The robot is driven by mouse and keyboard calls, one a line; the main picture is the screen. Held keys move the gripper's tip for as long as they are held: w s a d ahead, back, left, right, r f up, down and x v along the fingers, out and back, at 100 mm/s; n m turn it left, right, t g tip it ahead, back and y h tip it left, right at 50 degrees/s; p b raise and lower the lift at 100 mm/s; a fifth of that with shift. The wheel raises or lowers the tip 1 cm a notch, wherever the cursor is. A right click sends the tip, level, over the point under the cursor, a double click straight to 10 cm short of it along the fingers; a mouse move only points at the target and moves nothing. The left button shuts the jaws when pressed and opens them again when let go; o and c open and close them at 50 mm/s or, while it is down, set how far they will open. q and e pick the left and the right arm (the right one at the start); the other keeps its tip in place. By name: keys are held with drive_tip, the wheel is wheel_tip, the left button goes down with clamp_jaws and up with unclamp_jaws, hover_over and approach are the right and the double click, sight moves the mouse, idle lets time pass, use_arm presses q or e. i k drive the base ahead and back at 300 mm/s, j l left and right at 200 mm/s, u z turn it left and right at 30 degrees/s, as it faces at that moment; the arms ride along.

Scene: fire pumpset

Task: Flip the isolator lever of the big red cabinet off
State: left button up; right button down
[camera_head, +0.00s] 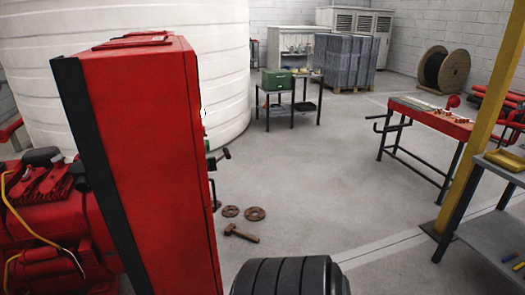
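The big red cabinet (155,150) stands close on the left, tall, with a black strip along its left edge. I see its side and top; its front face is turned away to the right and hidden. A short dark handle (220,156) sticks out past its right edge at mid height. It looks like the isolator lever, but I cannot tell its setting from here. Neither of my grippers is in view.
Red machinery (45,215) with a yellow cable is left of the cabinet. A hammer (241,233) and rusty discs (255,214) lie on the floor to the right. A black ribbed shape (290,277) fills the bottom edge. A red workbench (432,117) and yellow post (480,120) stand right; mid-floor is clear.

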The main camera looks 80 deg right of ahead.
sight(226, 154)
drive_tip(key=z, duration=2.15)
drive_tip(key=l+z, duration=0.1)
drive_tip(key=i+l+u, duration=0.15)
drive_tip(key=i+l, duration=0.15)
drive_tip(key=i+l+u, duration=0.1)
drive_tip(key=i+l, duration=0.2)
drive_tip(key=l, duration=0.15)
drive_tip(key=i+l+u, duration=0.15)
drive_tip(key=l, duration=0.25)
drive_tip(key=i+l+u, duration=0.1)
drive_tip(key=i+l, duration=0.25)
drive_tip(key=i+l+u, duration=0.15)
drive_tip(key=l, duration=0.35)
drive_tip(key=i+l+u, duration=0.1)
drive_tip(key=i+l, duration=0.2)
drive_tip(key=l, duration=0.2)
drive_tip(key=i+l+u, duration=0.15)
drive_tip(key=l, duration=0.35)
drive_tip(key=i+l+u, duration=0.1)
drive_tip(key=l, duration=0.4)
drive_tip(key=i, duration=0.1)
